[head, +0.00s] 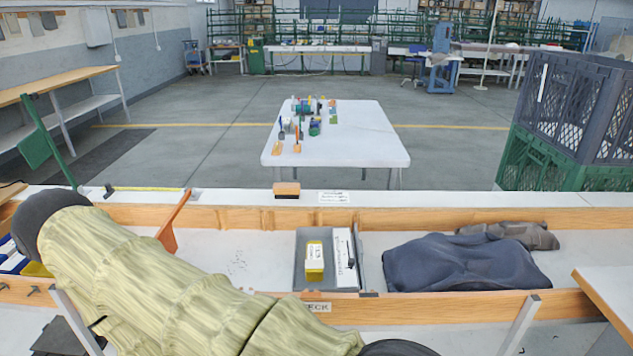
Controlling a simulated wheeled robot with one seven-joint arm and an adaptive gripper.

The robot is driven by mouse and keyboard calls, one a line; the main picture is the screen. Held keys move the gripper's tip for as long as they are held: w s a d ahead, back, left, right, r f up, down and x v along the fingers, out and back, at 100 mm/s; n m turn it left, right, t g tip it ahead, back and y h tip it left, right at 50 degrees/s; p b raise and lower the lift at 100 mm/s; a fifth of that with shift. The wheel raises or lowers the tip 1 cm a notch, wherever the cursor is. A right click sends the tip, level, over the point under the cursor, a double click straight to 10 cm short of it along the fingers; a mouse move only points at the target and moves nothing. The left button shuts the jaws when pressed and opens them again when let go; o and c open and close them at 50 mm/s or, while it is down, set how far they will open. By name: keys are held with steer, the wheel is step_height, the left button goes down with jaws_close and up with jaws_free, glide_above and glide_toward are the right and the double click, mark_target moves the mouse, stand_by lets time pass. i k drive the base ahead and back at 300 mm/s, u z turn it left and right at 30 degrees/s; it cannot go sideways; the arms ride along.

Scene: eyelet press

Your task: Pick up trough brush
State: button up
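A small block-shaped brush (286,190), with an orange-brown top and a darker lower part, rests on the white ledge behind the trough. It looks like the trough brush, though its bristles are too small to make out. The long trough (270,244) has wooden sides and a pale floor. The brush stands just beyond its far side, left of a small white label. My gripper is not in view. My arm, in a pale yellow-green sleeve, crosses the lower left and hides part of the trough.
In the trough are a grey tray (301,262) holding a yellow-and-white box (315,262), a dark cloth (460,264) and an orange-brown upright board (172,226). A white table (355,140) with small items stands behind. Crates (570,110) stand right. The ledge around the brush is mostly clear.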

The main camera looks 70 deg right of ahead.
mark_target(281, 191)
steer(key=z, duration=1.4)
